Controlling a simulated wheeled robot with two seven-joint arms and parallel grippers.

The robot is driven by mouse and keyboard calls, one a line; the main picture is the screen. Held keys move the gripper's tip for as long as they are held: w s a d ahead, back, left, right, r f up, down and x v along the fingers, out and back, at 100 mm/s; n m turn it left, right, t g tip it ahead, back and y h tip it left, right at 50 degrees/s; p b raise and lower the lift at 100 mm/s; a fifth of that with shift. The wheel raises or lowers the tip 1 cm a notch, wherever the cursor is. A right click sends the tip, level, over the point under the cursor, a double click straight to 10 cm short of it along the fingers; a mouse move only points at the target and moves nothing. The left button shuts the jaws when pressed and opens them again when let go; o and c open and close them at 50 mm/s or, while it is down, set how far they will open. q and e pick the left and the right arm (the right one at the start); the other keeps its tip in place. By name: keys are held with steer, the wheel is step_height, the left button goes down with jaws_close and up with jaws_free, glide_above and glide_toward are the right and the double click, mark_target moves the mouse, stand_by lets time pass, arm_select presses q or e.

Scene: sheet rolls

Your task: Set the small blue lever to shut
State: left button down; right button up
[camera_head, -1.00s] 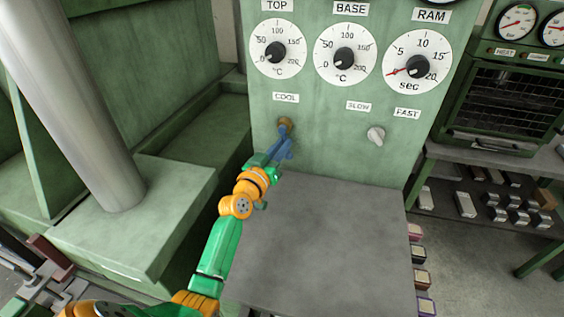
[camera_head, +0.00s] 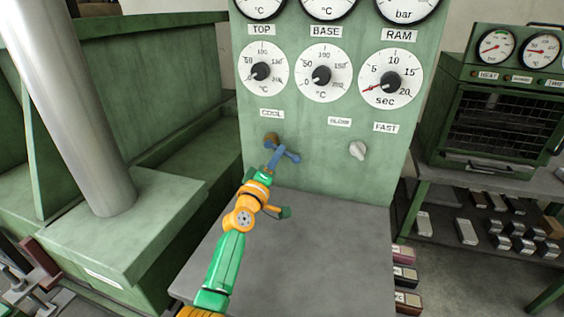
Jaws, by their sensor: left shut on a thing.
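The small blue lever (camera_head: 292,156) sits on a brass pivot (camera_head: 271,138) on the green panel, under the COOL label (camera_head: 271,113). It points down and to the right from the pivot. My left gripper (camera_head: 277,158) is shut on the lever, and its arm comes up from the bottom over the grey plate. The gripper covers part of the lever, so the exact grip is hard to see. My right gripper is not in view.
Right of the lever is a pale knob (camera_head: 357,150) between SLOW and FAST labels. Three dials stand above. A grey plate (camera_head: 330,240) juts out below the panel. A silver column (camera_head: 75,120) stands left, and an oven (camera_head: 495,110) right.

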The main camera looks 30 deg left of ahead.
arm_select(q)
steer(key=n, duration=0.1)
steer(key=r+n+p, duration=0.1)
steer(key=shift+d+n+y, duration=0.2)
steer(key=shift+n+y, duration=0.2)
steer(key=shift+r+n+y+p, duration=0.3)
steer(key=shift+n+p, duration=0.25)
steer(key=shift+n, duration=1.05)
steer(key=c, duration=0.8)
jaws_free()
steer(key=shift+w, duration=0.1)
steer(key=shift+c, duration=0.2)
steer(key=shift+d, duration=0.1)
steer(key=v, duration=0.7)
steer(key=shift+p, duration=0.4)
